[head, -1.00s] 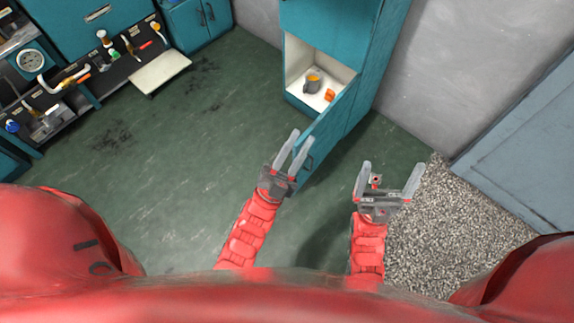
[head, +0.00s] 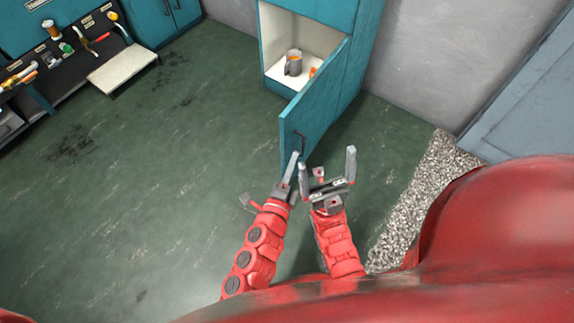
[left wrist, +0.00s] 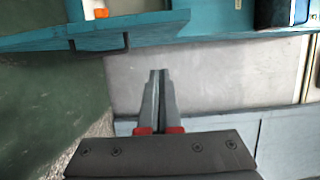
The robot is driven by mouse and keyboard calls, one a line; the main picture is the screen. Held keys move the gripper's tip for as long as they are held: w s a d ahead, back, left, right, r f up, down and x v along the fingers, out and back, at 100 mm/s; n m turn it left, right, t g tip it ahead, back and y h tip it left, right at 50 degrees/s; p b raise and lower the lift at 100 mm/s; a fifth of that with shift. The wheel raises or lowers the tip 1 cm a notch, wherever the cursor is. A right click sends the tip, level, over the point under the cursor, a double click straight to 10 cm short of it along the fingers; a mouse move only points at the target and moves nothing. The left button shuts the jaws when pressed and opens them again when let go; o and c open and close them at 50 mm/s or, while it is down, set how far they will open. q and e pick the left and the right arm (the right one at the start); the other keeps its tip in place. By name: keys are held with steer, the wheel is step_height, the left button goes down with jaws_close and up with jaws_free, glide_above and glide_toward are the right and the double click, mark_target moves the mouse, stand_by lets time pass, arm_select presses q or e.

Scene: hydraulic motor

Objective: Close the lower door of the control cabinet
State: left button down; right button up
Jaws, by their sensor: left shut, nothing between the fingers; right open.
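The lower door (head: 312,108) of the teal control cabinet (head: 370,50) stands open, swung out toward me, with a dark handle (head: 299,142) near its free edge. The compartment behind it shows a white interior (head: 310,35). My left gripper (head: 294,156) is shut and empty, its tips close to the door's lower free corner; contact cannot be told. In the left wrist view its fingers (left wrist: 159,76) are together, below a teal panel edge (left wrist: 110,38). My right gripper (head: 327,160) is open and empty, just right of the left one, in front of the door.
A grey mug (head: 293,63) and an orange item (head: 313,72) stand inside the compartment. A workbench with tools (head: 70,55) is at the far left. The green floor (head: 170,150) left of the door is clear. A grey wall (head: 430,60) and a gravel strip (head: 420,190) lie to the right.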

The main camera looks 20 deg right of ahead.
mark_target(288, 137)
arm_select(q)
steer(key=shift+w+d, duration=0.2)
steer(key=shift+w, duration=1.2)
steer(key=shift+w+d, duration=0.2)
steer(key=shift+w, duration=1.25)
steer(key=shift+w+d, duration=0.2)
steer(key=shift+w, duration=1.2)
